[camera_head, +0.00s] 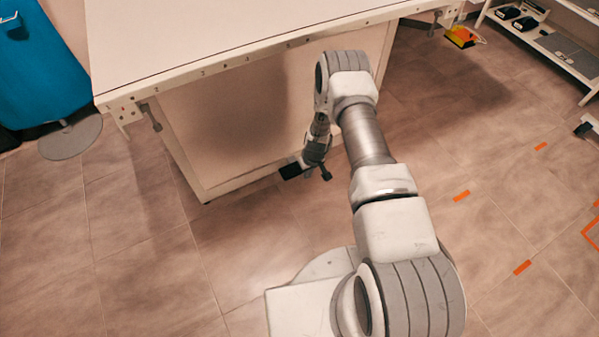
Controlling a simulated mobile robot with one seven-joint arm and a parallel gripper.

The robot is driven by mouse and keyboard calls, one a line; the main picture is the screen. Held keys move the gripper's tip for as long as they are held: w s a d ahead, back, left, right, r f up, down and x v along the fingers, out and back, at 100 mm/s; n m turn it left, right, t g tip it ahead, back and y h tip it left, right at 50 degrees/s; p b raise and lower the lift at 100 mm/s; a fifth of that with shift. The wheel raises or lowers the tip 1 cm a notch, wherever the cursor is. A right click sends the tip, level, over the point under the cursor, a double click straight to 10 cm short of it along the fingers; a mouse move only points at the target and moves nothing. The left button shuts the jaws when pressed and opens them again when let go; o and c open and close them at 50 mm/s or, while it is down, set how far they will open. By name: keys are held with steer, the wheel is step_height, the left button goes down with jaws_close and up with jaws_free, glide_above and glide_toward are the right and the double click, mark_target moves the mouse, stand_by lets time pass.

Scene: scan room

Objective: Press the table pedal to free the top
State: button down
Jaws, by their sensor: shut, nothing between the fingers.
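The table is a large block with a pale flat top (200,35) and a white-framed beige base (235,120). A row of numbers runs along the top's front edge. My gripper (322,170) points down, shut and empty, low in front of the base. A small flat black piece (291,171) shows just left of my gripper at the base's lower edge. It may be the pedal, but I cannot tell it apart from a part of my gripper, nor whether the two touch. No other pedal shows, and my arm hides part of the base.
A blue object (38,75) and a round grey foot (70,137) stand at the left. A white shelf rack (555,45) holds black items at the upper right. An orange-yellow item (462,37) lies near it. Orange marks (461,196) dot the open tiled floor at right.

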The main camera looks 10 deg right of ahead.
steer(key=shift+s+r, duration=0.1)
steer(key=shift+r, duration=0.5)
stand_by(0.5)
